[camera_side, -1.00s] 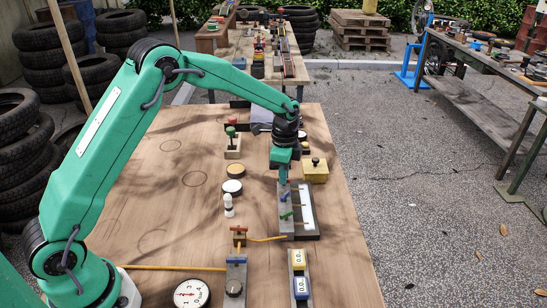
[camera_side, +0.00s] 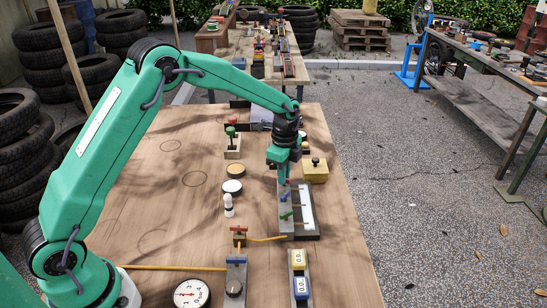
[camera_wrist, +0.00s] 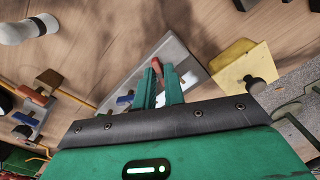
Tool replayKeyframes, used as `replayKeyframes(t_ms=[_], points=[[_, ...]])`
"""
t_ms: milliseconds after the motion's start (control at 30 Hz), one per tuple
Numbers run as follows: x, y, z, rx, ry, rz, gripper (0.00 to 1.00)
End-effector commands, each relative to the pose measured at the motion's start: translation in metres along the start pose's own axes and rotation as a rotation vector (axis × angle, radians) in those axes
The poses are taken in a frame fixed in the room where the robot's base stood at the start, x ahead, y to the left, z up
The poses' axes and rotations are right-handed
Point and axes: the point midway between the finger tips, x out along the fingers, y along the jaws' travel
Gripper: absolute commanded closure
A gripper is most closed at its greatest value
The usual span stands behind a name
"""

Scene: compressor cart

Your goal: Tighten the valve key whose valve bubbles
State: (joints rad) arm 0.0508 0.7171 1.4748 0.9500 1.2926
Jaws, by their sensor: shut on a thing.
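A grey valve block (camera_side: 285,224) with a white strip (camera_side: 306,207) stands on the wooden table, right of centre in the side view. It carries a blue key (camera_side: 284,196) and a green key (camera_side: 286,215) nearer the camera. My gripper (camera_side: 285,180) is over the block's far end. In the wrist view my gripper (camera_wrist: 161,82) is shut on a red key (camera_wrist: 156,65), which shows between the green fingers. The blue key also shows in the wrist view (camera_wrist: 125,99), left of the fingers. The fingers hide part of the block. I cannot make out bubbles.
A yellow box (camera_side: 314,170) with a dark knob stands close to the right of my gripper. A white bottle (camera_side: 228,205) and round tins (camera_side: 232,187) stand left of the block. A gauge (camera_side: 191,294) and counter blocks (camera_side: 299,274) are nearer. The table's left middle is clear.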

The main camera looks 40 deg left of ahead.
Motion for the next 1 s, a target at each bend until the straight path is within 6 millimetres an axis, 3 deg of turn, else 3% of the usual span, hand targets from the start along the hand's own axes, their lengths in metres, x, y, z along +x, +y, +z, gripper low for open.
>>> replayKeyframes(t_ms=[833,867,900,933,1000], points=[[-0.0014,-0.0005,-0.0014,0.003,0.001,-0.003,1.0],[-0.0014,-0.0005,-0.0014,0.003,0.001,-0.003,0.83],[-0.0013,-0.0005,-0.0014,0.003,0.001,-0.003,0.75],[-0.0012,-0.0004,-0.0013,0.002,0.001,-0.003,0.7],[-0.0009,-0.0003,-0.001,0.002,0.001,-0.002,0.7]])
